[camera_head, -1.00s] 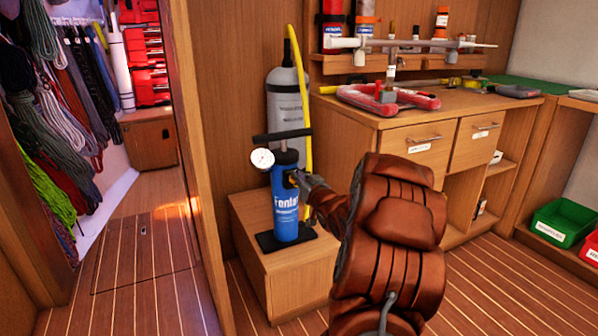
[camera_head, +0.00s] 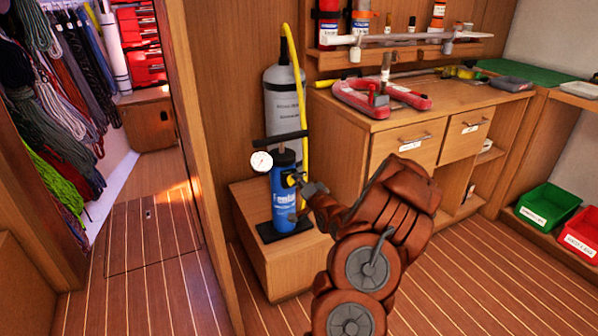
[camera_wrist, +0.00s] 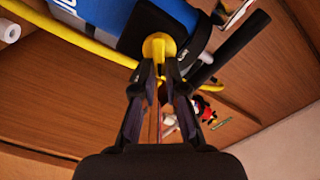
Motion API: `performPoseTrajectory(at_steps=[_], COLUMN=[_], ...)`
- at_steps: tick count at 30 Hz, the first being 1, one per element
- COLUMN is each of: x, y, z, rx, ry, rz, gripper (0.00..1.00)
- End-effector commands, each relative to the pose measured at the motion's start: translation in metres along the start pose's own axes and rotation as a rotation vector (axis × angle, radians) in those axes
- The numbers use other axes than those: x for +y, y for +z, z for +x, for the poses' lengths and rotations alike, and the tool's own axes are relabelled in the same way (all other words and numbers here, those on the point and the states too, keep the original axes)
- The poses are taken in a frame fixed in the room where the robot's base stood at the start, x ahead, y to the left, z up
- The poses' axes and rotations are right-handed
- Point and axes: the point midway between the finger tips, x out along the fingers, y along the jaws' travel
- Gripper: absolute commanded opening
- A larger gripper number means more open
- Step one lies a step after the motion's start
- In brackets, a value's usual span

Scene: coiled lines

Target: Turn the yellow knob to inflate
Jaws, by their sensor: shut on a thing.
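The blue pump (camera_head: 285,192) stands upright on a low wooden box, with a black top handle (camera_head: 280,137) and a round white gauge (camera_head: 262,161). The yellow knob (camera_wrist: 159,46) sits on a black plate on the pump's side. My gripper (camera_wrist: 159,68) is shut on the knob, its two black fingertips pressed on either side of it. In the head view my gripper (camera_head: 300,181) meets the pump's right side, and it hides most of the knob there.
A grey cylinder (camera_head: 283,95) and a yellow hose (camera_head: 303,120) stand behind the pump. The wooden box (camera_head: 283,262) bears the pump. Green (camera_head: 547,206) and red bins lie at far right. The floor in front is clear.

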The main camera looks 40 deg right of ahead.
Motion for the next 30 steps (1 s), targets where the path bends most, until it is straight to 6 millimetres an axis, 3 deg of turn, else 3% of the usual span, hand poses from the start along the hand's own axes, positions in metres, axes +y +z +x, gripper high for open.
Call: performPoseTrajectory(at_steps=[1,15,30], x=[-0.0065,0.0008,0.0029], y=[-0.0047,-0.0036,-0.0015], z=[0.0024,0.0030,0.0034], rx=[0.005,0.006,0.004], ry=[-0.009,-0.015,-0.018], rz=[0.040,0.435,0.613], gripper=[0.00,0.00,0.00])
